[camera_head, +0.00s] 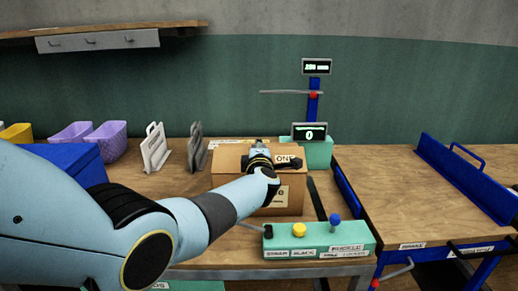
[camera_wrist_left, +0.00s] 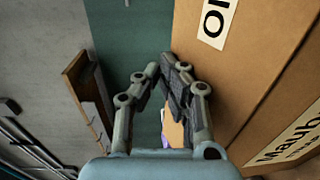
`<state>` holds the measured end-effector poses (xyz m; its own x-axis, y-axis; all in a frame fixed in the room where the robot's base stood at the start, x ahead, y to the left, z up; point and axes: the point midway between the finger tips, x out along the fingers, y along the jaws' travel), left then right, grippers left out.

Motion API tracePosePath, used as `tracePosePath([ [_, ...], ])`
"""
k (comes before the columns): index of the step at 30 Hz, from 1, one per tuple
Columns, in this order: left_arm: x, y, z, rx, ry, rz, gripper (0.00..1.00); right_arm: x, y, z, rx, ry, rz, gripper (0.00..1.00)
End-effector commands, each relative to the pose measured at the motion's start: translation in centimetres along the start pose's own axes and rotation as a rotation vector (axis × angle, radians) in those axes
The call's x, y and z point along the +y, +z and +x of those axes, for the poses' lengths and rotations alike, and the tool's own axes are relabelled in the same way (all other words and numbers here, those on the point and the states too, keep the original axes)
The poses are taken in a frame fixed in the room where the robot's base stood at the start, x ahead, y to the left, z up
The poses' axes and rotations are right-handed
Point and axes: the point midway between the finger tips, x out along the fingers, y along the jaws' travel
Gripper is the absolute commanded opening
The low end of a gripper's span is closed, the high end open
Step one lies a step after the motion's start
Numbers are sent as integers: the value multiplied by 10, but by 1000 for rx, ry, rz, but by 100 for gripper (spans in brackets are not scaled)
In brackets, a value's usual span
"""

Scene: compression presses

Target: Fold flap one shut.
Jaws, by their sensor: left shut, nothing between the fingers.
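The cardboard box (camera_head: 288,209) stands on the wooden bench in the middle of the head view. Its flap one (camera_head: 230,160) carries the label ONE and rises from the box's front edge; its exact tilt is hard to judge. In the left wrist view flap one (camera_wrist_left: 240,50) fills the right side, above the box face (camera_wrist_left: 300,95) with a printed label. My left gripper (camera_head: 258,148) reaches over the box, shut and empty, its fingertips (camera_wrist_left: 162,72) by the flap's free edge. Contact is unclear. My arm hides part of the box. My right gripper is out of view.
A green control panel (camera_head: 318,239) with yellow and blue knobs is at the bench front. A post with a display (camera_head: 309,131) stands behind the box. The right table (camera_head: 400,190) is mostly clear.

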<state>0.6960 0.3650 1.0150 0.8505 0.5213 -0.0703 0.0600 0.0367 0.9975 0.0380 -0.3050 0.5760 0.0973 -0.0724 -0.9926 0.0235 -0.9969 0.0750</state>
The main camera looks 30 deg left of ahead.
Motion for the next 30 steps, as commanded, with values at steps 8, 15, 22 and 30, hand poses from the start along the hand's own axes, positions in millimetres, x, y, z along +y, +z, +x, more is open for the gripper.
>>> tracePosePath([
  [8, -7, 0, 12, 1, -76, -2, 0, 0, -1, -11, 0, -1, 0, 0],
  [15, -16, 0, 16, 0, -206, 0, 0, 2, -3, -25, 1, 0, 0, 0],
  [22, -22, 0, 18, 0, -265, 0, 0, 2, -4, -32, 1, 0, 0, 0],
  [30, -25, 0, 18, 0, -279, 0, 0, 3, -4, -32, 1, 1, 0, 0],
])
